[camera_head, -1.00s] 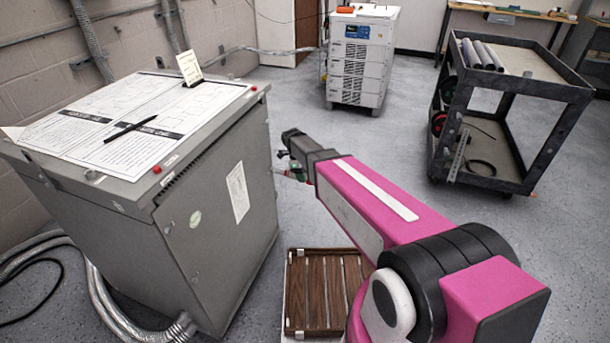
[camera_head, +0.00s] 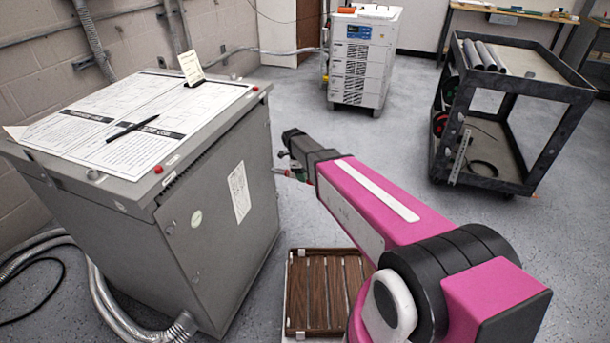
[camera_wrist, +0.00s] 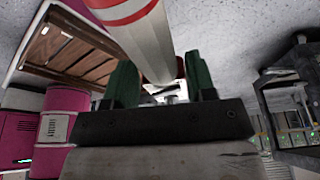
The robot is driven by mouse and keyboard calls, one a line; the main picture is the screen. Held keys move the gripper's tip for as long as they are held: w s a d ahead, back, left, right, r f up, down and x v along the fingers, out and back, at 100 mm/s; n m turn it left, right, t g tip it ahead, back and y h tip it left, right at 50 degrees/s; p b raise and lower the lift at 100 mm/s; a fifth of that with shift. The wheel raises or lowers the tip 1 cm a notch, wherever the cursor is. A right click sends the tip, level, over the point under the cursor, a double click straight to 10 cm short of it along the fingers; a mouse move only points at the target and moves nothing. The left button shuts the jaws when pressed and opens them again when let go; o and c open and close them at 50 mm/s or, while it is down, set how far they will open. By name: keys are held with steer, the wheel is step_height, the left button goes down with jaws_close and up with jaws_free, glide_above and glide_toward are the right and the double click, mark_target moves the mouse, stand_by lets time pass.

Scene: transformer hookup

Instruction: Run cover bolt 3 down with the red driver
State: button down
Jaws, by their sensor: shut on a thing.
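In the wrist view my gripper (camera_wrist: 161,80) has its green fingers closed around a pale cylinder with red bands, which looks like the red driver (camera_wrist: 138,38). Its far parts are cut off by the frame or hidden. In the head view my gripper (camera_head: 297,173) is small and partly hidden behind my arm, to the right of the grey transformer cabinet and apart from its top. Small red spots on the cabinet's top corners, such as the front right one (camera_head: 158,169) and the back right one (camera_head: 254,88), may be cover bolts. I cannot tell which is bolt 3.
Papers (camera_head: 120,128) with a black pen and a small standing card lie on the cabinet (camera_head: 215,230). A dark cart (camera_head: 548,118) stands right, a white unit (camera_head: 360,60) behind. The floor between is clear.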

steer(key=shift+w+a, duration=0.35)
steer(key=shift+a, duration=0.55)
stand_by(1.7)
steer(key=shift+s+d, duration=0.35)
steer(key=shift+d, duration=0.45)
steer(key=shift+s+d, duration=0.2)
steer(key=shift+d, duration=0.45)
steer(key=shift+s+d, duration=0.25)
steer(key=shift+d, duration=0.45)
